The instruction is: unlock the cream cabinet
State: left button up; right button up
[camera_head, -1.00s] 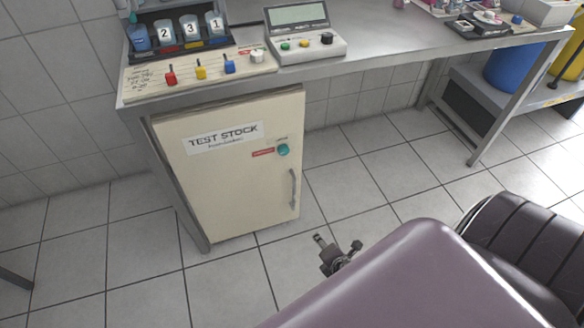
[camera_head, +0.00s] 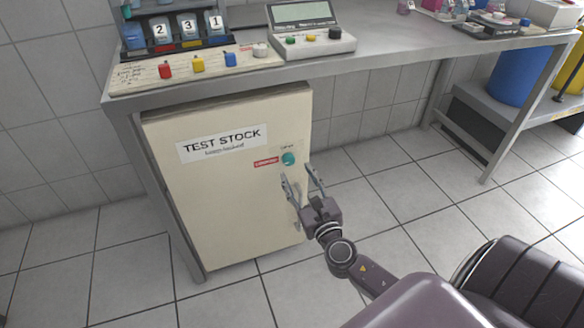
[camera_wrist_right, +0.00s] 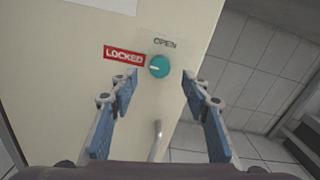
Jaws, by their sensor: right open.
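The cream cabinet (camera_head: 225,215) stands under the metal table, its door shut, with a "TEST STOCK" label. A round teal knob (camera_head: 288,159) sits on the upper right of its door. In the right wrist view the knob (camera_wrist_right: 159,66) has a white mark pointing left toward a red "LOCKED" label (camera_wrist_right: 124,54); "OPEN" is printed above it. My right gripper (camera_head: 301,172) is open and empty in front of the door, just below the knob. In the wrist view the knob lies between and beyond its fingers. The door handle (camera_wrist_right: 156,140) is below the knob, partly hidden by the gripper in the head view.
On the table (camera_head: 400,50) above are a strip with coloured switches (camera_head: 197,66), numbered containers (camera_head: 188,28) and a display box (camera_head: 312,35). The tabletop edge overhangs the cabinet. A blue barrel (camera_head: 517,75) stands at right. Tiled floor right of the cabinet is clear.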

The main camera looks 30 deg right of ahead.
aim_at(290, 163)
jog(key=shift+x, duration=2.45)
jog(key=shift+f, duration=0.1)
jog(key=shift+c, duration=0.5)
jog(key=c, duration=1.1)
